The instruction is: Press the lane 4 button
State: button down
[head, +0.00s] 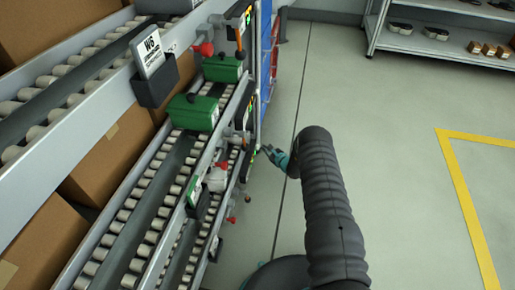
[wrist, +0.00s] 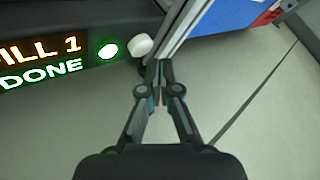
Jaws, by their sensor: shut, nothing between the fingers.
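In the wrist view a dark display (wrist: 45,58) reads "ILL 1" in orange, cut off at the left edge, and "DONE" in green. A lit green round light (wrist: 108,51) sits at its right end. A pale round knob or button (wrist: 140,45) stands just right of the light. My gripper (wrist: 158,66) is shut and empty, its tips just below and right of the button; I cannot tell whether they touch. In the head view my gripper (head: 265,149) is beside the rack's end post. No lane number is readable.
The roller rack (head: 130,215) with green bins (head: 194,112) and a W6 card (head: 152,50) fills the left. Red knobs (head: 204,49) stick out from it. A blue panel (head: 266,50) stands behind. Floor to the right is clear, up to a shelf (head: 440,45) at the back.

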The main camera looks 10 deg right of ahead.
jog(key=d, duration=0.1)
jog(key=s+d, duration=0.1)
jog(key=d, duration=0.2)
jog(key=shift+s+d+b, duration=0.25)
jog(key=shift+d+b, duration=0.1)
jog(key=shift+b, duration=0.05)
dwell(0.9)
